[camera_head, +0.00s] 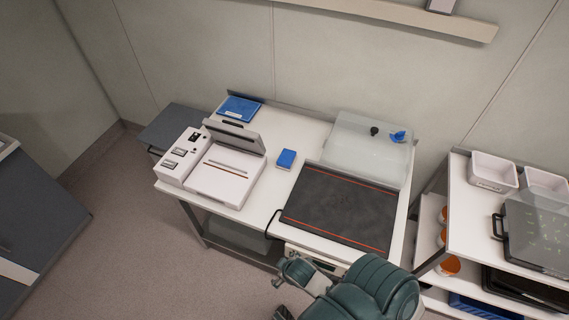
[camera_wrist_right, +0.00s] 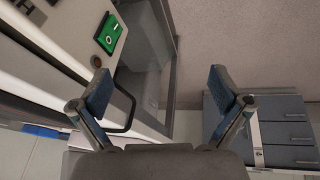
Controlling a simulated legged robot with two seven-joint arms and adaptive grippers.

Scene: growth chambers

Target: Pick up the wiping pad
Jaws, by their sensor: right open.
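A small blue pad (camera_head: 287,158), which looks like the wiping pad, lies flat on the white table. It is between the white instrument and the dark mat. My right arm comes in at the bottom of the head view, in front of the table's near edge. In the wrist view my right gripper (camera_wrist_right: 160,90) is open, with nothing between its fingers. It is apart from the pad, beside the table's frame. I cannot tell whether a blue strip at the wrist view's lower left is the pad. My left gripper is not in view.
A white instrument (camera_head: 222,178) with a raised lid stands left of the pad. A dark mat (camera_head: 340,208) with orange lines and a clear box (camera_head: 362,142) are to its right. A blue tray (camera_head: 240,108) lies behind. A shelf cart (camera_head: 458,205) stands at right.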

